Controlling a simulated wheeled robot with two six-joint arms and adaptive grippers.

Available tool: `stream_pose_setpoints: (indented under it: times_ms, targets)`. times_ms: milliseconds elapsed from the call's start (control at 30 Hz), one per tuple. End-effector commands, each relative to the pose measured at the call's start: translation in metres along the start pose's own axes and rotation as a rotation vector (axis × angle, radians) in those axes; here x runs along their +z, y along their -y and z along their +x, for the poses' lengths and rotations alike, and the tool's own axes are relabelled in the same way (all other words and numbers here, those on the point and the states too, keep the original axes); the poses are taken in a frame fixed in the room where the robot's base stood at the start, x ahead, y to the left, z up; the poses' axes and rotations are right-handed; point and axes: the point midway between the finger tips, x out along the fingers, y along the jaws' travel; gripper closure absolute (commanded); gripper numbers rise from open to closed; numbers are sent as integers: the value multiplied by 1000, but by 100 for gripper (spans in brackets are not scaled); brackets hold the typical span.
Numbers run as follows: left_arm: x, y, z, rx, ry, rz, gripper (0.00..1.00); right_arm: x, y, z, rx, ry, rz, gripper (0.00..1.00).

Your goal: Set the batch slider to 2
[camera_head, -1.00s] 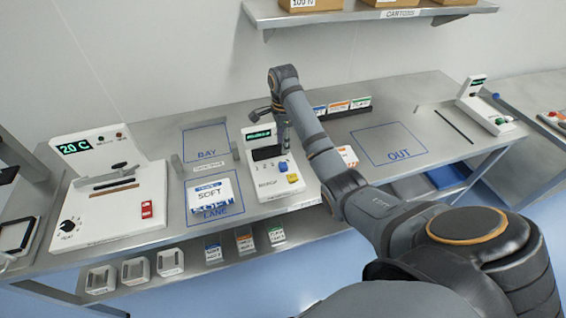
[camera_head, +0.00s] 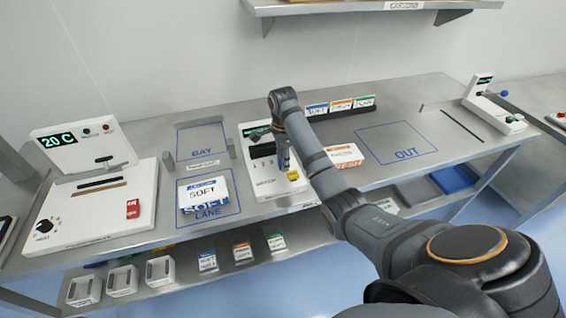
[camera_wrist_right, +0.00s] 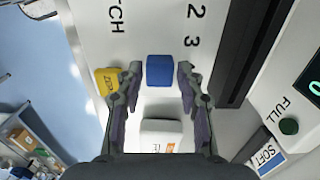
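The batch slider is on a white box (camera_head: 262,187) mid-bench. Its blue knob (camera_wrist_right: 160,70) shows clearly in the right wrist view, nearest the printed 3 (camera_wrist_right: 190,40), with the 2 (camera_wrist_right: 195,12) further along. My right gripper (camera_wrist_right: 159,85) is open, its two fingers on either side of the blue knob with small gaps visible. In the head view my right gripper (camera_head: 284,150) is over the right part of the box and partly hides the knob. My left gripper is not in view.
A yellow button (camera_wrist_right: 108,80) is close beside the left finger in the wrist view. A dark display (camera_head: 257,133) stands behind the slider. An orange-labelled white pack (camera_head: 343,155) lies to the right. A SOFT pack (camera_head: 205,192) lies in the lane at left.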

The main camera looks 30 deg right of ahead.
Motion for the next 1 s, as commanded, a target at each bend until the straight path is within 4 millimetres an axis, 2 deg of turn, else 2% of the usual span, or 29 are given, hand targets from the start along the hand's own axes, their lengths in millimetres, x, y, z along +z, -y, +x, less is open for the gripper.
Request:
stream_pose_setpoints:
  times_ms: [67,333,600,667,833,1000]
  targets:
    - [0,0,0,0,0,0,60,0,0,-1,0,0,0,62]
    - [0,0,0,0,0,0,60,0,0,0,0,0,0,99]
    - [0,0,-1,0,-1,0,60,0,0,-1,0,0,0,100]
    - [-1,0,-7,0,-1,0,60,4,0,-3,1,2,-1,100]
    - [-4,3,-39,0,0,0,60,36,-1,-9,4,5,-4,100]
    - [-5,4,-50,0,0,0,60,58,-1,-4,4,1,-1,100]
